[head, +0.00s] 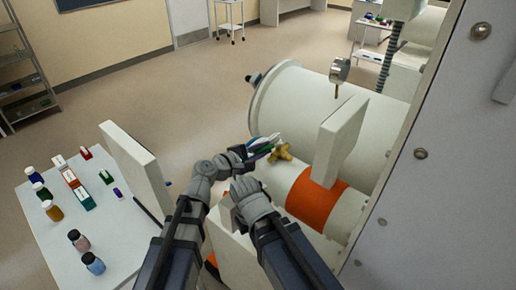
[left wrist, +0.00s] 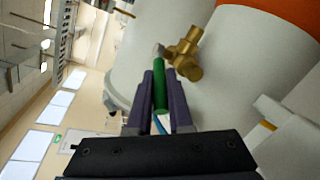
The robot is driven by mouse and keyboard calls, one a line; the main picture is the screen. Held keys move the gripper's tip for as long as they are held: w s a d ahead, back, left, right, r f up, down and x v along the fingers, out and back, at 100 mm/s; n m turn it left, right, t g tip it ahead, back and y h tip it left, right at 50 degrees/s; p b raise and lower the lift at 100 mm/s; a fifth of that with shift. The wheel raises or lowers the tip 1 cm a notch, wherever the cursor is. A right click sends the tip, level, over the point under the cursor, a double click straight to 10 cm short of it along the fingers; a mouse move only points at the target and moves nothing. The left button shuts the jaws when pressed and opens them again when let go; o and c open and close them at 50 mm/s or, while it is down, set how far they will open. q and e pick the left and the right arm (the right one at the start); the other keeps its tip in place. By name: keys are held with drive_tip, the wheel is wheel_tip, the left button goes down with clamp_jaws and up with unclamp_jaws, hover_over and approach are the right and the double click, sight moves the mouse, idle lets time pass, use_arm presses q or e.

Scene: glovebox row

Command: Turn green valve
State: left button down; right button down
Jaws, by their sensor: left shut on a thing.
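The green valve handle (left wrist: 160,90) is a green bar in the left wrist view. It joins a brass valve body (left wrist: 186,52) on the side of a white cylinder. In the head view the brass body (head: 281,152) sits just right of my left gripper (head: 264,147). My left gripper, with purple fingers (left wrist: 160,98) in the wrist view, is shut on the green handle, one finger on each side.
The large white cylinder (head: 310,95) has an orange band (head: 318,200) on the narrower pipe beside it. A white panel (head: 340,140) stands close right of the valve. A table (head: 70,245) with bottles and small boxes is at left. Open floor lies behind.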

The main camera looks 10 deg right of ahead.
use_arm(q)
drive_tip(key=shift+s, duration=0.1)
idle(0.5)
drive_tip(key=c, duration=0.8)
unclamp_jaws()
drive_tip(key=shift+c, duration=0.2)
